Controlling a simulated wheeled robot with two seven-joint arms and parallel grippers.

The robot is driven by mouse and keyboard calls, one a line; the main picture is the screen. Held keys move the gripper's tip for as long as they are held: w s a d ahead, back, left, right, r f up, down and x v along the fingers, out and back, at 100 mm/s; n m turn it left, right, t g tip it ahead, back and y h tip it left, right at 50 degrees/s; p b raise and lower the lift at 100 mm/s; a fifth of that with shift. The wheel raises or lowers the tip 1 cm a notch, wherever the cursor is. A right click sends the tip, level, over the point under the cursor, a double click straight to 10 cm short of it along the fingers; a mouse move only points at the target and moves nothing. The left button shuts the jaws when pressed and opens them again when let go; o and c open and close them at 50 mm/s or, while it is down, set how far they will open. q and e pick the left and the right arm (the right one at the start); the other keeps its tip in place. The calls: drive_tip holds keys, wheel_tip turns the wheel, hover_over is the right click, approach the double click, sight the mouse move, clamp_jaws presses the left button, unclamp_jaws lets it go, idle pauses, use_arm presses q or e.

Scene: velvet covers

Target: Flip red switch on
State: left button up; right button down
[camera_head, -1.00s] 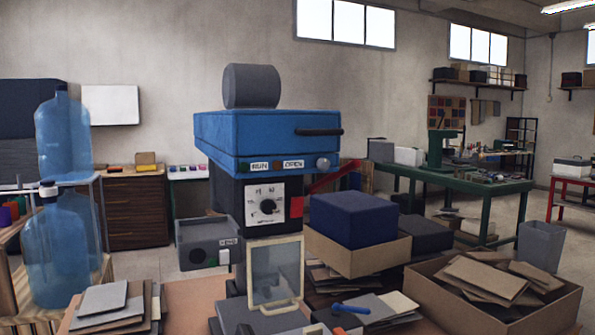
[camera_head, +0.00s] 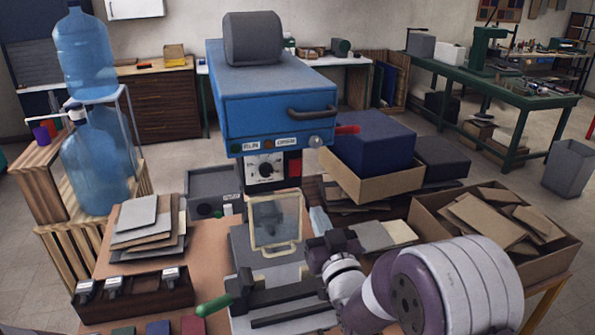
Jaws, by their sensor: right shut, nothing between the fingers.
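A blue press-like machine (camera_head: 275,98) stands at the centre behind the workbench, with a dial plate (camera_head: 265,167) low on its front. A small red switch-like block (camera_head: 295,165) sits just right of the dial; its on or off position is too small to tell. A red-tipped lever (camera_head: 347,129) sticks out at the machine's right side. My right gripper (camera_head: 322,243) is shut and empty, below and to the right of the red block, clear of it, near the framed clear panel. My left gripper is not in view.
The framed clear panel (camera_head: 275,222) stands upright in front of the machine. A green-handled tool (camera_head: 214,306) lies at the front. A cardboard box of scraps (camera_head: 428,217) is on the right, and a dark blue block (camera_head: 373,143) sits in another box behind. Stacked sheets (camera_head: 137,215) lie left.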

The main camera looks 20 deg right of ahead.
drive_tip(key=p, duration=0.5)
approach(297, 165)
drive_tip(key=w, duration=0.3)
drive_tip(key=w+r, duration=0.1)
drive_tip(key=w, duration=0.1)
drive_tip(key=shift+w+a+r, duration=0.2)
drive_tip(key=shift+w, duration=0.7)
drive_tip(key=shift+p, duration=0.3)
